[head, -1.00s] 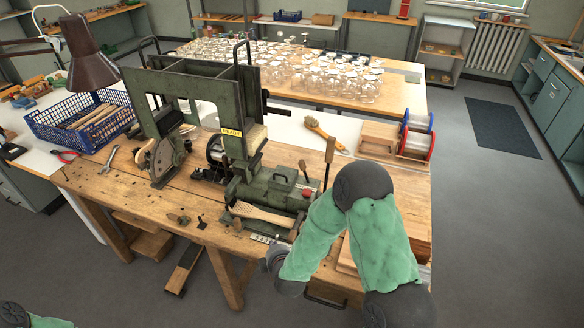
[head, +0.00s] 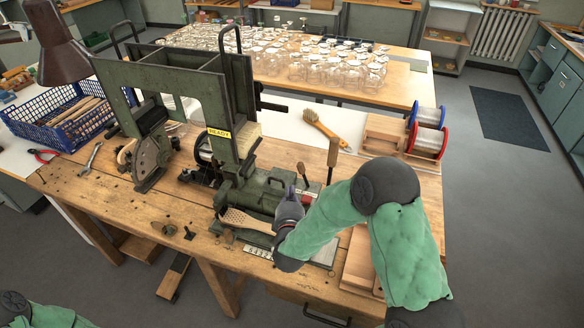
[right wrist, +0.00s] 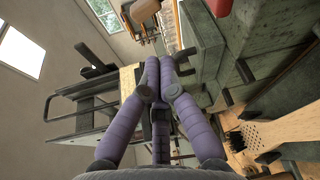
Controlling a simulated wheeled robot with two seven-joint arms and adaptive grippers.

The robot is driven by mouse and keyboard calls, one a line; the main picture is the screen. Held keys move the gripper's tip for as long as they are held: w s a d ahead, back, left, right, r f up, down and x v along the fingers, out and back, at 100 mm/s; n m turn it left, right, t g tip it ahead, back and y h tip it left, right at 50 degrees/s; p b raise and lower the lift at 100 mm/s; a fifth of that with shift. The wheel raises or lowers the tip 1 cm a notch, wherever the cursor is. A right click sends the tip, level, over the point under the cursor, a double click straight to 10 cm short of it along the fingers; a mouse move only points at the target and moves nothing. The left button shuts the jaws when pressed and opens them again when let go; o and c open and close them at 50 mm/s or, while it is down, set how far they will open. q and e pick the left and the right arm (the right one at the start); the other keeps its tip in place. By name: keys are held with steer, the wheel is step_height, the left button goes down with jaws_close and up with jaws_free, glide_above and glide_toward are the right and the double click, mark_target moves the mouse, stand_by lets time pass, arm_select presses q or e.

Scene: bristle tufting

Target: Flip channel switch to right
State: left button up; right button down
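A green bristle-tufting machine (head: 262,192) stands on the wooden bench, with a yellow READY sign (head: 219,133). On its right part a short lever with a brown grip (head: 301,168) stands upright, and a taller wooden-handled lever (head: 332,152) rises behind it. I cannot tell for sure which part is the channel switch. My right gripper (head: 291,194) is over the machine's front right, just in front of the short lever. In the right wrist view its purple fingers (right wrist: 158,68) come together, with nothing visible between them. My left gripper is out of view.
A perforated wooden brush blank (head: 245,221) sits at the machine's front, also in the right wrist view (right wrist: 283,128). A pale marked strip (head: 258,252) lies at the bench edge. Wire spools (head: 428,130) and a brush (head: 327,130) are behind right; a blue crate (head: 62,125) is left.

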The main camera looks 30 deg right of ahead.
mark_target(303, 166)
steer(key=shift+r, duration=0.25)
steer(key=b+x, duration=0.2)
steer(key=x, duration=0.8)
steer(key=shift+b, duration=0.3)
steer(key=shift+s+d+r+m+b, duration=0.2)
steer(key=shift+s+d+m+b, duration=0.1)
steer(key=shift+m+b, duration=0.1)
steer(key=shift+s+d+r+m+t+b, duration=0.15)
steer(key=shift+s+d+m+t+b, duration=0.15)
steer(key=shift+s+m+t+b, duration=0.15)
steer(key=m+b, duration=0.1)
steer(key=s+d+m+t+b, duration=0.1)
steer(key=m, duration=0.1)
steer(key=shift+s+d+r+h, duration=0.3)
steer(key=shift+s, duration=0.05)
steer(key=shift+r, duration=0.15)
